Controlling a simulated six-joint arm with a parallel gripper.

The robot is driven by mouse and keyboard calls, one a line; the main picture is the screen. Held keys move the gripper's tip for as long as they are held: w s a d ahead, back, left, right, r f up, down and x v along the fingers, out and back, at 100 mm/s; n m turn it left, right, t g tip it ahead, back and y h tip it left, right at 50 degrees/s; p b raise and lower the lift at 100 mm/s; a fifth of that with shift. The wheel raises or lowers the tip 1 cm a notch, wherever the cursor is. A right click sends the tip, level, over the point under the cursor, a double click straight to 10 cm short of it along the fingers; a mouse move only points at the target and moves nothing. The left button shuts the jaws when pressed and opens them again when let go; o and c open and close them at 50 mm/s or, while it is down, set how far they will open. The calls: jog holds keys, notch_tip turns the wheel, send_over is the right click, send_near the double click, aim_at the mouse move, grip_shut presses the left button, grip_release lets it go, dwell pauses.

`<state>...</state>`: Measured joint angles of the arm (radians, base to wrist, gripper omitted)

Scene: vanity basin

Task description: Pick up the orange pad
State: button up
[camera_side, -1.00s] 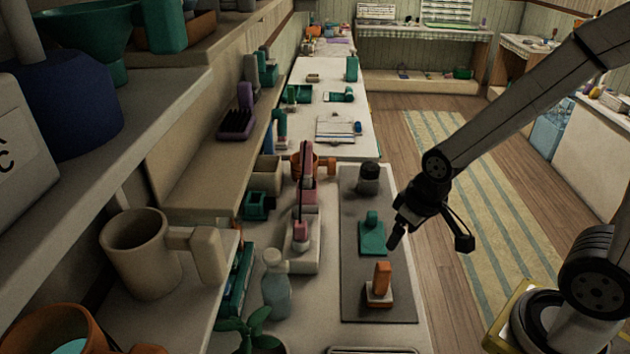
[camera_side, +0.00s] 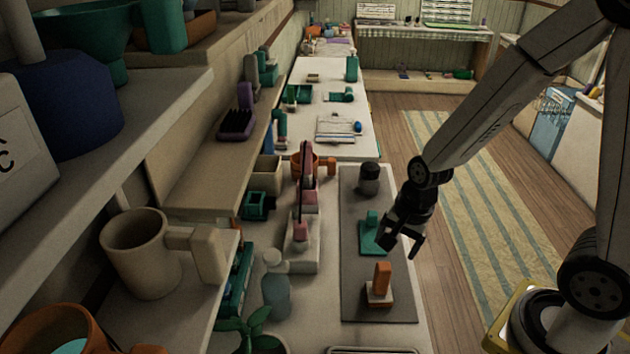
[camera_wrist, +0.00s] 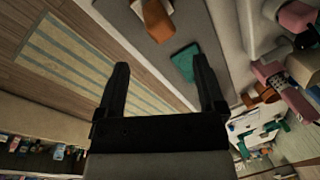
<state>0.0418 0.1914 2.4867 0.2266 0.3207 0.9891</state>
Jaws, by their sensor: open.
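The orange pad (camera_side: 381,281) stands upright with a pale base on the near part of a dark grey mat (camera_side: 385,307). In the wrist view the orange pad (camera_wrist: 157,20) is at the top, beyond my fingertips. My gripper (camera_side: 401,249) is open and empty, above and behind the pad in the side view, near the mat's right edge. It is apart from the pad. In the wrist view both fingers of my gripper (camera_wrist: 160,72) are spread, with nothing between them.
A teal pad (camera_side: 372,236) stands on the mat beside my gripper, also showing in the wrist view (camera_wrist: 186,62). A dark round jar (camera_side: 369,180) is at the mat's far end. A tap (camera_side: 303,215) and a bottle (camera_side: 275,283) stand to the left. Floor (camera_side: 455,262) lies right.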

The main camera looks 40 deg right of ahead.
aim_at(381, 275)
jog(key=m, duration=0.2)
jog(key=f+m, duration=0.1)
jog(key=m, duration=0.2)
jog(key=shift+w+f+m, duration=0.2)
jog(key=shift+f+m, duration=0.1)
jog(key=shift+f, duration=0.05)
jog(key=m, duration=0.2)
jog(key=f+m, duration=0.1)
jog(key=m, duration=0.3)
jog(key=shift+w+d+f+m+y, duration=0.1)
jog(key=shift+w+f+m+y, duration=0.1)
jog(key=shift+f+m+y, duration=0.15)
jog(key=shift+f, duration=0.15)
jog(key=shift+w+f, duration=0.15)
jog(key=shift+f, duration=1.05)
jog(key=shift+f, duration=0.15)
jog(key=shift+w+a+f, duration=0.1)
jog(key=shift+a+f, duration=0.05)
jog(key=shift+f, duration=0.65)
jog(key=shift+w+a+f, duration=0.1)
jog(key=shift+f, duration=0.65)
jog(key=shift+w+a+f, duration=0.1)
jog(key=shift+a+f, duration=0.05)
jog(key=shift+f, duration=0.65)
grip_shut()
